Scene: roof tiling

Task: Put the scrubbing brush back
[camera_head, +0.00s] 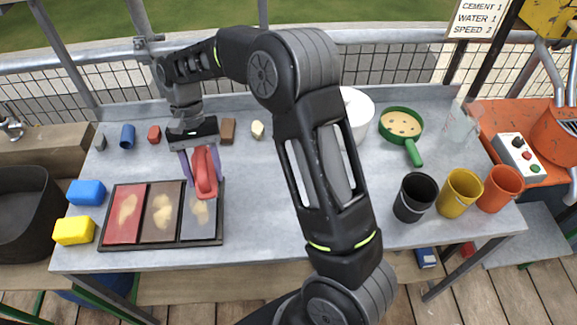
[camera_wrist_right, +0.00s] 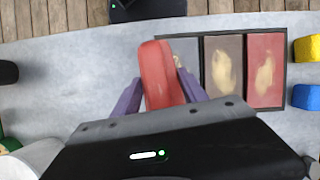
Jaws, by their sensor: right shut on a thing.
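My right gripper (camera_head: 203,172) is shut on a red scrubbing brush (camera_head: 205,176), its purple fingers on either side of it. In the right wrist view the brush (camera_wrist_right: 162,75) sticks out between the fingers, its far end free. The brush is at the back edge of the grey panel in a dark tray (camera_head: 160,246); whether it touches anything below cannot be told. Its bristles do not show. My left gripper is not to be made out.
The tray holds red, brown and grey panels with pale patches. Blue (camera_head: 86,192) and yellow (camera_head: 74,231) sponges lie left of it. Small blocks line the back. Cups (camera_head: 414,198), a green pan (camera_head: 401,124) and a clear jug (camera_head: 459,122) stand right. The middle table is clear.

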